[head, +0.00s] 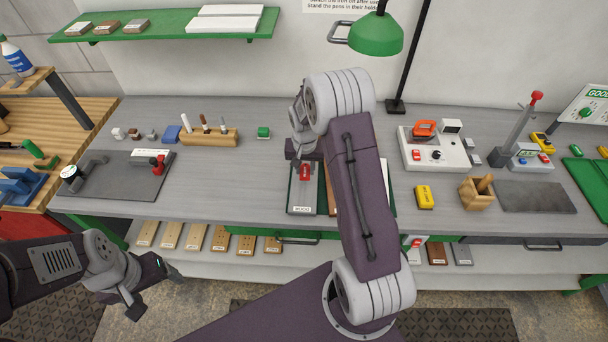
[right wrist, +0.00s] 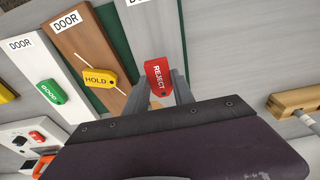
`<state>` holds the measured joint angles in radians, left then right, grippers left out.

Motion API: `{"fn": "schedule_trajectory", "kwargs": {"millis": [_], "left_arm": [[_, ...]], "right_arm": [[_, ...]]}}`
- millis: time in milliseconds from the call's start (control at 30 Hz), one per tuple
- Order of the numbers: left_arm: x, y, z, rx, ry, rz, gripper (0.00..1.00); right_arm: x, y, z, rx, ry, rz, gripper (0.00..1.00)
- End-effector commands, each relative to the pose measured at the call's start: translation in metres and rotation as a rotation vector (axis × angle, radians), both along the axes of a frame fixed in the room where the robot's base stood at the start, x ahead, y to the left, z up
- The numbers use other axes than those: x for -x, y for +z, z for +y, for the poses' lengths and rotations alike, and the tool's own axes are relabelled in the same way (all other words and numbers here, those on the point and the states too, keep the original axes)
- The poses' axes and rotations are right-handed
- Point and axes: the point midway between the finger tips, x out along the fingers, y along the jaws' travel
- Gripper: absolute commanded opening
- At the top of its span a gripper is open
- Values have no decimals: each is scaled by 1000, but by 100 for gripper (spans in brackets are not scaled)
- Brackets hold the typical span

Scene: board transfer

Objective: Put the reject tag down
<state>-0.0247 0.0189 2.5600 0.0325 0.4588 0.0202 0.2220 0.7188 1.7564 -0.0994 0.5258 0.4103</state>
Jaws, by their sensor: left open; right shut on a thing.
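The red REJECT tag (right wrist: 158,76) sits between the fingertips of my right gripper (right wrist: 166,92), which is shut on it. It also shows in the head view (head: 305,172), over the grey DOOR board (head: 302,198). In the right wrist view the tag is over or against this grey board (right wrist: 158,34); I cannot tell whether they touch. My left gripper (head: 137,303) is open and empty, low in front of the bench at the left.
A yellow HOLD tag (right wrist: 99,79) lies on the brown DOOR board (right wrist: 85,48), and a green GOOD tag (right wrist: 52,92) on the white DOOR board (right wrist: 27,58). My right arm hides part of the boards in the head view. A wooden pen holder (head: 215,137) stands left.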

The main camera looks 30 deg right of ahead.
Motion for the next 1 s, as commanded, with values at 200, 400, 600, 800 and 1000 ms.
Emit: {"fn": "schedule_trajectory", "kwargs": {"millis": [200, 400, 600, 800, 1000], "left_arm": [[0, 4, 0, 0, 0, 0, 77], [0, 11, 0, 0, 0, 0, 77], [0, 10, 0, 0, 0, 0, 77], [0, 7, 0, 0, 0, 0, 77], [0, 8, 0, 0, 0, 0, 77]], "right_arm": [[1, -9, 5, -1, 0, 2, 0], [1, -40, 4, -1, 0, 1, 0], [1, -43, 4, 0, 0, -1, 0], [1, -47, 4, 0, 0, -1, 35], [1, -46, 4, 0, 0, 0, 52]]}}
